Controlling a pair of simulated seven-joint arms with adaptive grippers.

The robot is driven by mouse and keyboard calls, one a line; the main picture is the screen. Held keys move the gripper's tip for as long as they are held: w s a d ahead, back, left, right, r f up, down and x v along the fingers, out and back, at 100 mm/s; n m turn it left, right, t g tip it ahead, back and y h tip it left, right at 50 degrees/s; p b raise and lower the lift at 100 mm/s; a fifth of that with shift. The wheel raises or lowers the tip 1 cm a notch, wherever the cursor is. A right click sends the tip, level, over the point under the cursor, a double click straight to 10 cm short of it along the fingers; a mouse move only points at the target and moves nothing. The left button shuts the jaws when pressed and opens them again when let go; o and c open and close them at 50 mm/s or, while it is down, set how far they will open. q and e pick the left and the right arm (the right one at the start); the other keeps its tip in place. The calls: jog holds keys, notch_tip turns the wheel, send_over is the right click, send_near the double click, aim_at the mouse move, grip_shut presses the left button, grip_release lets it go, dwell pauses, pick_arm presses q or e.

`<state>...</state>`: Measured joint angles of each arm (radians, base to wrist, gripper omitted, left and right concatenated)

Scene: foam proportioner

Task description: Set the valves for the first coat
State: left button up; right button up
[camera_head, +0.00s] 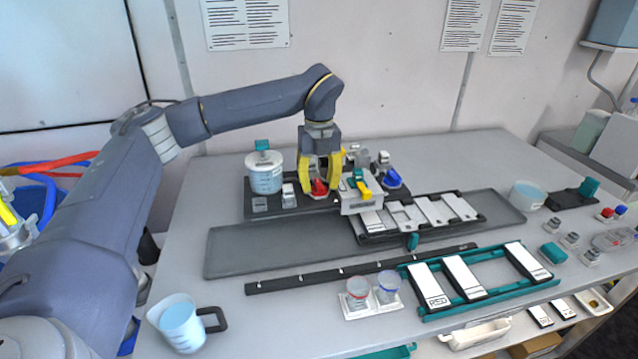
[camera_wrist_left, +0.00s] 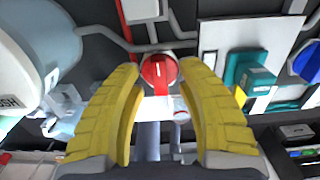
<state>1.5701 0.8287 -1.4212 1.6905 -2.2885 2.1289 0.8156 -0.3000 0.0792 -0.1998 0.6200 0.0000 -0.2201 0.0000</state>
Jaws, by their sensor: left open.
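My left gripper (camera_head: 320,178) points down over the proportioner on the table, its yellow fingers spread. The red valve knob (camera_head: 319,187) sits between and just below the fingertips. In the left wrist view the red knob (camera_wrist_left: 159,72) shows between the open fingers (camera_wrist_left: 160,85), with a white mark on its face. I cannot tell whether the fingers touch it. A blue valve knob (camera_head: 391,179) stands to the right, clear of the gripper. A teal and yellow valve part (camera_head: 359,184) sits between them on a light block. My right gripper is not in view.
A lidded clear tank (camera_head: 264,172) stands left of the gripper. A dark rack of white plates (camera_head: 432,214) and a teal rack of cards (camera_head: 477,281) lie to the right. A jug (camera_head: 183,324) and two small cups (camera_head: 358,288) stand in front. The dark mat (camera_head: 270,250) has free room.

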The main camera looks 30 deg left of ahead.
pick_arm(q)
jog(key=shift+f, duration=0.25)
grip_shut()
dwell(0.3)
